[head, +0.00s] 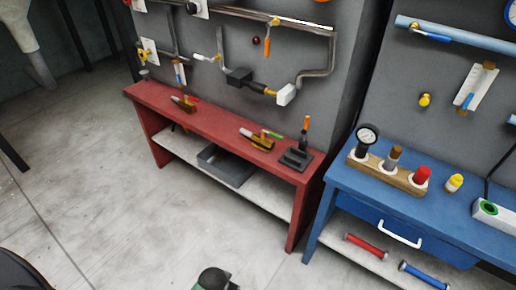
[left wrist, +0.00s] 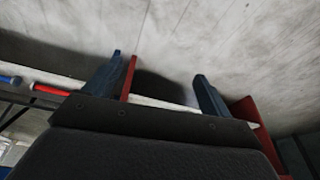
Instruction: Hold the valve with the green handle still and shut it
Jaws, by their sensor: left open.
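The valve with the green handle (head: 273,134) lies on the red bench (head: 215,124), near its right end. Its body (head: 259,143) is brass-coloured, with a pale end at the left. The handle is small here, and I cannot tell its exact setting. My left gripper (left wrist: 158,66) shows in the left wrist view, with its two dark fingers apart and no object held between them. It is not seen in the head view, and the valve is not seen in the wrist view. My right gripper is in neither view.
A second brass valve (head: 184,104) lies farther left on the red bench. A dark block fixture (head: 296,159) stands right of the green-handled valve. A grey bin (head: 226,166) is on the shelf below. The blue bench (head: 340,180) stands at right.

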